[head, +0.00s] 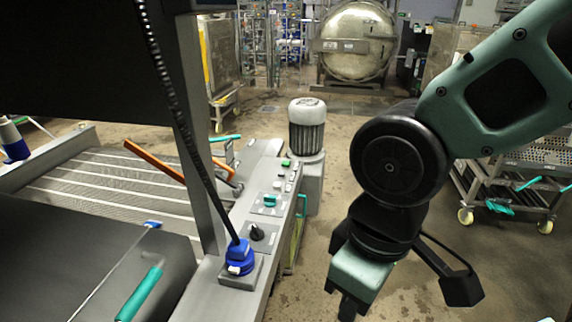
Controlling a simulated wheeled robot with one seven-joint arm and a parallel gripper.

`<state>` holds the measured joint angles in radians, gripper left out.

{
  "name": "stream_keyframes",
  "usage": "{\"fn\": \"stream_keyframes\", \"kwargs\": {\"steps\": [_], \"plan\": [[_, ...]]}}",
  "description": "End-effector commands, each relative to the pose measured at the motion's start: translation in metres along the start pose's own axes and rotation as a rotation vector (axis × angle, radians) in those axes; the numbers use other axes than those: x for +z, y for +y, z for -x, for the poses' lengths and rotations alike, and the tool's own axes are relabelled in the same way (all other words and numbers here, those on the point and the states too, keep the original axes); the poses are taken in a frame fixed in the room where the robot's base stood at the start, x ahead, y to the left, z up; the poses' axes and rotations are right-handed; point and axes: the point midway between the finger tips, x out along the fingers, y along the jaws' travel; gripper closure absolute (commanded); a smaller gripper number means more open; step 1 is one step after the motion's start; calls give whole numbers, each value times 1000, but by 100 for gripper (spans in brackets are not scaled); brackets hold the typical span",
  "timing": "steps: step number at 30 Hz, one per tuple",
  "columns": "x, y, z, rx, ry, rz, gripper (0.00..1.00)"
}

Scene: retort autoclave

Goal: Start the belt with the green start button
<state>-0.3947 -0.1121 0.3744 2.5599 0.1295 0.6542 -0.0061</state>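A narrow grey control panel runs along the right side of the belt (115,185). A small bright green button (286,163) sits near the panel's far end, with small pale buttons just nearer. A teal switch (270,200) and a black rotary knob (257,233) are on nearer plates. My gripper (350,302) hangs at the lower middle, to the right of the panel and nearer than the green button, apart from both. Its fingertips are partly cut off by the bottom edge, so its opening cannot be judged.
A blue connector (240,257) with a dark cable stands at the panel's near end, beside a grey upright post. A motor (307,128) stands just beyond the panel. A rack cart (510,185) is at right. Open floor lies between the panel and cart.

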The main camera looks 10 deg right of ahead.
Motion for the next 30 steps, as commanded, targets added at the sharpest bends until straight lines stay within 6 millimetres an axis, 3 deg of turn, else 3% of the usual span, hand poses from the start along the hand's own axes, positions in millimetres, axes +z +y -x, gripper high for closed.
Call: {"fn": "stream_keyframes", "kwargs": {"steps": [1,3,30], "plan": [[0,0,0,0,0,0,88],[0,0,0,0,0,0,100],[0,0,0,0,0,0,100]]}}
